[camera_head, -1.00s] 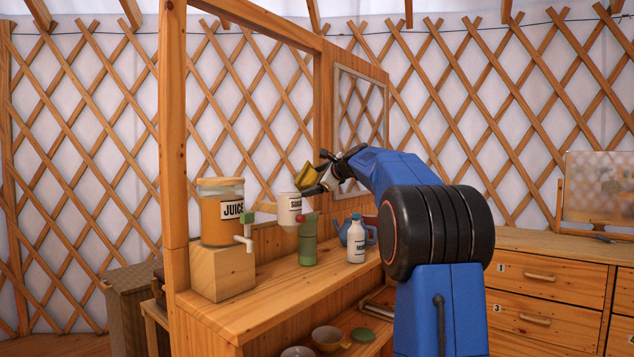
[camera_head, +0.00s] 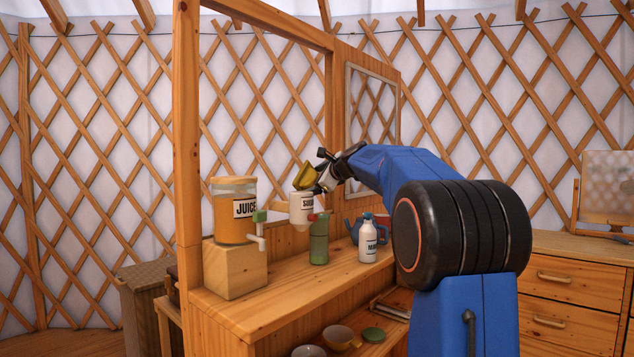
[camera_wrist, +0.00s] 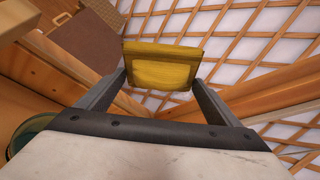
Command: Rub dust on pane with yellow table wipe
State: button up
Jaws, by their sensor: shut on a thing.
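My gripper (camera_head: 322,168) is shut on the yellow table wipe (camera_head: 304,175), held in the air above the wooden counter. In the wrist view the wipe (camera_wrist: 165,68) is a folded yellow cloth between the two fingers of my gripper (camera_wrist: 160,82). A cloudy, speckled pane (camera_head: 608,178) stands in a wooden stand on the drawer unit at the far right, cut off by the picture edge. My gripper and the wipe are well to the left of this pane and apart from it.
A juice dispenser (camera_head: 235,212) on a wooden block, a white labelled container (camera_head: 301,212), a green cylinder (camera_head: 319,243), a white bottle (camera_head: 368,241) and a blue pot (camera_head: 353,228) crowd the counter (camera_head: 265,305). A framed mirror (camera_head: 371,120) hangs behind. The drawer unit (camera_head: 565,290) stands right.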

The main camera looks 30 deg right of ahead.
jog(key=shift+s+a, duration=0.25)
jog(key=shift+a, duration=0.5)
jog(key=shift+r, duration=0.7)
jog(key=w+d, duration=0.3)
jog(key=d, duration=0.8)
jog(key=shift+w+r, duration=0.15)
jog(key=shift+w, duration=0.25)
jog(key=shift+a, duration=0.1)
jog(key=shift+s+a+f, duration=0.1)
jog(key=shift+s+a, duration=0.3)
jog(key=shift+a, duration=0.8)
jog(key=shift+s+a+f, duration=0.1)
jog(key=shift+s+a, duration=0.3)
jog(key=shift+a, duration=0.8)
jog(key=shift+s+a, duration=0.4)
jog(key=shift+a, duration=0.8)
jog(key=shift+s+a, duration=0.25)
jog(key=shift+a, duration=0.35)
jog(key=shift+s+a, duration=0.25)
jog(key=shift+a, duration=0.4)
jog(key=shift+s+a, duration=0.25)
jog(key=shift+a, duration=0.35)
